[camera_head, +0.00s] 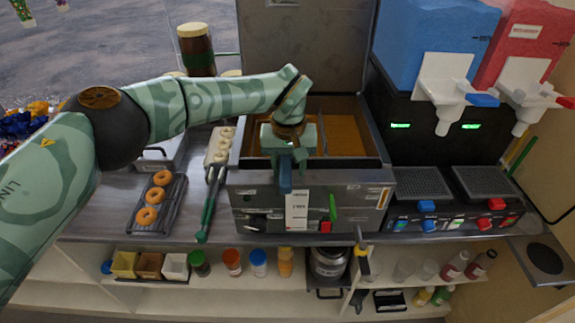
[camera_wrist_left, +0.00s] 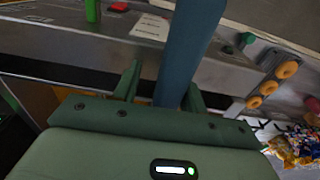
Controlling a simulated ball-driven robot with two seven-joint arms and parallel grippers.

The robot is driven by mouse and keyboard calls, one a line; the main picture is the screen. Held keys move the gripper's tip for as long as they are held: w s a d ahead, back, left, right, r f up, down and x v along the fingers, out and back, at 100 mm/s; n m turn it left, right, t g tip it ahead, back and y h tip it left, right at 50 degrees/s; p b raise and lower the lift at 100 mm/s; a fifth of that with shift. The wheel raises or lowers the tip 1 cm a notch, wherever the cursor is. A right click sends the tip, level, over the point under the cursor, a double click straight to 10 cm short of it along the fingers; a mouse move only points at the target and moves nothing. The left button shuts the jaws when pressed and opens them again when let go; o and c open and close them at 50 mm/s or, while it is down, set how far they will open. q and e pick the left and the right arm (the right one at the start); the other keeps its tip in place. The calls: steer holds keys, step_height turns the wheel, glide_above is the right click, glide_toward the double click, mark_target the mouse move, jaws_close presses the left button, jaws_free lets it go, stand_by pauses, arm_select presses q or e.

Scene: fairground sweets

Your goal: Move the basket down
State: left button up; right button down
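The fryer (camera_head: 312,208) stands in the middle of the counter, with orange-brown oil (camera_head: 345,137) in its open well. A blue handle (camera_head: 285,178), which looks like the basket's, sticks out over the fryer's front edge. My left gripper (camera_head: 288,152) is above it, pointing down. In the left wrist view the blue handle (camera_wrist_left: 186,50) lies between the two green fingers (camera_wrist_left: 160,80). A gap shows between the handle and the left finger, so the gripper looks open. The basket's body is hidden behind my gripper and wrist. My right gripper is out of view.
A rack of donuts (camera_head: 162,207) and a tray of pale rings (camera_head: 216,150) lie left of the fryer, with green-handled tongs (camera_head: 208,208) beside them. A slush machine (camera_head: 440,150) stands close on the right. The fryer's raised lid (camera_head: 310,45) is behind.

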arm_select(q)
steer(key=shift+s+a+f, duration=0.3)
steer(key=shift+a+f, duration=0.2)
steer(key=shift+f, duration=0.35)
steer(key=shift+r, duration=0.1)
steer(key=shift+w+r, duration=0.1)
steer(key=shift+r, duration=0.2)
step_height(320, 180, up, 17)
steer(key=p, duration=0.1)
steer(key=shift+s+d, duration=0.2)
steer(key=shift+d, duration=0.1)
